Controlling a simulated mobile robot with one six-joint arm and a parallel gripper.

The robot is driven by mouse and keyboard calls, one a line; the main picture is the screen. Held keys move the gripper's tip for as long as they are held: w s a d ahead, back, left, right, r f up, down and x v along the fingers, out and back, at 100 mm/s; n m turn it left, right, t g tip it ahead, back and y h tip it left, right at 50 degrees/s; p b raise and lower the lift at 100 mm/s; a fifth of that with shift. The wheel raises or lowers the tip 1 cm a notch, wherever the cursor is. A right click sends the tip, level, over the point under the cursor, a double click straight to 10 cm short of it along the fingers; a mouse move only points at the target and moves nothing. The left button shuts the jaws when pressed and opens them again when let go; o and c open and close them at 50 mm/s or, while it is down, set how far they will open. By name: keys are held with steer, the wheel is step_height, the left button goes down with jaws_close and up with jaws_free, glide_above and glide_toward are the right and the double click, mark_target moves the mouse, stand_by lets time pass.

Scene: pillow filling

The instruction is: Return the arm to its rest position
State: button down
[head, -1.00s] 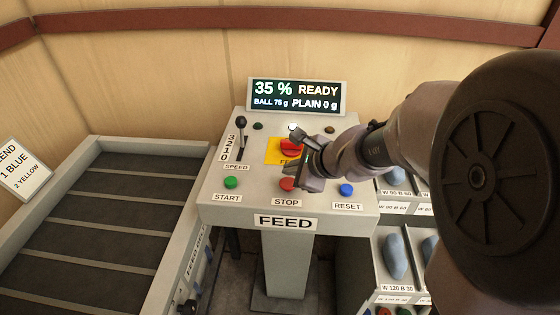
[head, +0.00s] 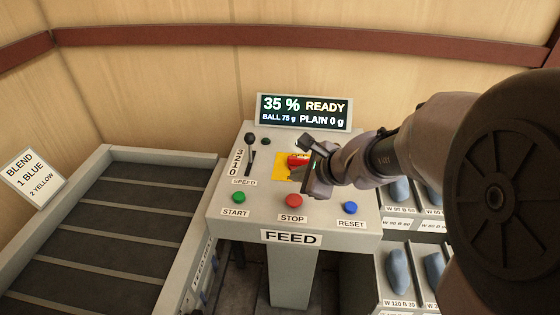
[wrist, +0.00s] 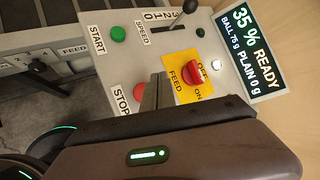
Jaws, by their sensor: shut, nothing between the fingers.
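My gripper (head: 312,152) is over the grey feed console (head: 225,200), above its panel, with its arm reaching in from the right. In the wrist view its fingers (wrist: 155,92) are together with nothing between them. The red feed knob (wrist: 194,74) on its yellow OFF/ON plate (wrist: 187,92) is just beyond the fingers in that view. In the head view the gripper partly hides the knob (head: 297,160) and plate. Whether the fingers touch anything cannot be told, but they look apart from the knob. The display (head: 303,112) reads 35 % READY, BALL 75 g, PLAIN 0 g.
Green START (head: 239,198), red STOP (head: 294,200) and blue RESET (head: 350,208) buttons line the console front. A black speed lever (head: 250,145) stands at its left. A slatted conveyor (head: 120,220) lies left. Bins with blue pillows (head: 397,270) are at lower right.

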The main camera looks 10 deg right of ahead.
steer(key=s+a+r+n+g+b, duration=0.15)
steer(key=s+a+n, duration=0.25)
steer(key=s+n, duration=0.4)
steer(key=s+a+r+n+g+b, duration=0.1)
steer(key=s+a+r+n, duration=0.3)
steer(key=s, duration=0.6)
steer(key=s+d+f+n+h, duration=0.1)
steer(key=s+d+f+n, duration=0.1)
steer(key=s+n, duration=0.3)
steer(key=shift+s+d+f+n+h, duration=0.2)
steer(key=shift+s+d+n+h, duration=0.2)
steer(key=shift+s+d, duration=0.3)
